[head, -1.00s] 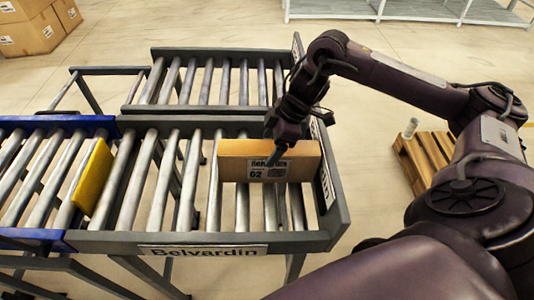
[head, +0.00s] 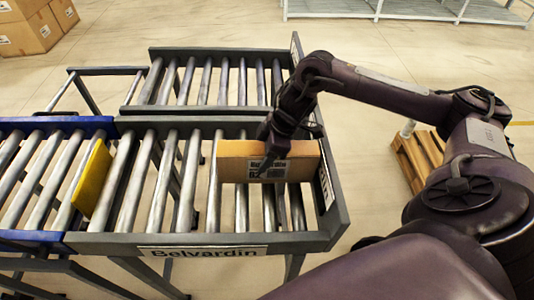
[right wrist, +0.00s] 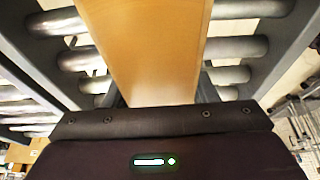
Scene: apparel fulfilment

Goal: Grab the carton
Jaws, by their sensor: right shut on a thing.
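The carton (head: 235,167) is a brown box with a white label on its front side. It stands on the grey rollers near the right end of the front conveyor. My right gripper (head: 263,164) is shut on the carton, reaching its top edge and labelled side from above. The gripper hides part of the label. In the right wrist view the carton (right wrist: 150,50) runs from the top edge down to the gripper body, and the fingertips do not show. My left gripper is not in view.
The conveyor's end wall (head: 327,185) stands close to the carton's right end. A yellow plate (head: 92,178) stands across the rollers at the left. Bare rollers lie between them. A wooden pallet (head: 418,160) is on the floor at the right.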

